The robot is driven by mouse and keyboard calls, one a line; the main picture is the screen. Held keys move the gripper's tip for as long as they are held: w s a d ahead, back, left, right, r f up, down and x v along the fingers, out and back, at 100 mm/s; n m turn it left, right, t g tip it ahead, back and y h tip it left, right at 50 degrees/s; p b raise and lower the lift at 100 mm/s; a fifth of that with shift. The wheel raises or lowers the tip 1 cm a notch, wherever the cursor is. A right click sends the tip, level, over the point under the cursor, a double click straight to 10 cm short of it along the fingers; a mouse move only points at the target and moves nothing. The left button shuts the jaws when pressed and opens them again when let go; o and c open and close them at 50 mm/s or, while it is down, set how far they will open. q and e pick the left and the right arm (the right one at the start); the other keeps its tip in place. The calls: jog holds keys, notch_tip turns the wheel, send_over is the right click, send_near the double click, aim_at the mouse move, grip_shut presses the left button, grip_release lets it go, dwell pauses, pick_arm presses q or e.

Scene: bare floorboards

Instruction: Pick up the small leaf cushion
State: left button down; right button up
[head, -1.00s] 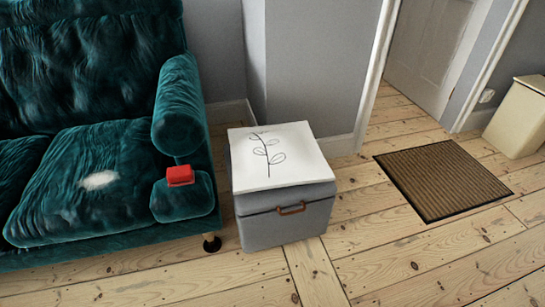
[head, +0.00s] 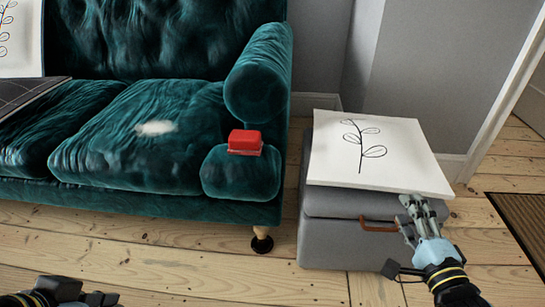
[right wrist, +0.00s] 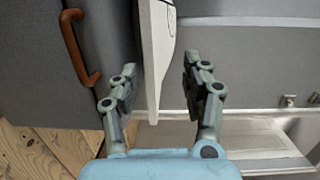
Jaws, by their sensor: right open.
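The small leaf cushion (head: 335,150) is white with a dark leaf sprig. It lies flat on a grey storage box (head: 335,238) in the head view, its front right corner overhanging. My right gripper (head: 411,212) is open at that corner. In the right wrist view the cushion (right wrist: 152,45) shows edge-on, its edge between the two spread fingers of the right gripper (right wrist: 160,66), with a gap on the right side. Contact on the left side is unclear. My left gripper (head: 72,291) is dark and cut off at the bottom left of the head view, apart from the cushion.
A teal sofa (head: 120,180) stands left of the box, with a red object (head: 245,142) on its arm. Another leaf-patterned cushion (head: 22,45) is at the far left. The box has a brown handle (right wrist: 80,48). A doormat (head: 520,222) lies at right. Floor in front is clear.

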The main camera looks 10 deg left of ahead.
aim_at(383, 175)
jog(key=w+b, duration=0.1)
jog(key=w, duration=0.1)
jog(key=w+f+b, duration=0.1)
jog(key=w, duration=0.1)
jog(key=w+f+b, duration=0.1)
jog(key=w+b, duration=0.1)
jog(key=w, duration=0.1)
jog(key=shift+a+f, duration=0.25)
jog(key=shift+a, duration=0.1)
jog(key=shift+w+a+r+b, duration=0.15)
jog(key=shift+w+b, duration=0.2)
jog(key=shift+w, duration=0.45)
jog(key=shift+w+a+f+b, duration=0.1)
jog(key=shift+w+f+b, duration=0.05)
jog(key=shift+w+b, duration=0.4)
jog(key=shift+w+a+f+b, duration=0.1)
jog(key=shift+w+f+b, duration=0.05)
jog(key=shift+w+b, duration=0.7)
jog(key=shift+w, duration=0.55)
jog(key=shift+w+a+r, duration=0.15)
jog(key=shift+w, duration=0.35)
pick_arm(q)
notch_tip(383, 175, down, 9)
jog(key=s+d+t, duration=0.1)
jog(key=s+t, duration=0.2)
jog(key=t, duration=0.3)
jog(key=shift+f+t+h, duration=0.2)
jog(key=shift+t+h, duration=0.1)
pick_arm(e)
jog(key=shift+w+r, duration=0.1)
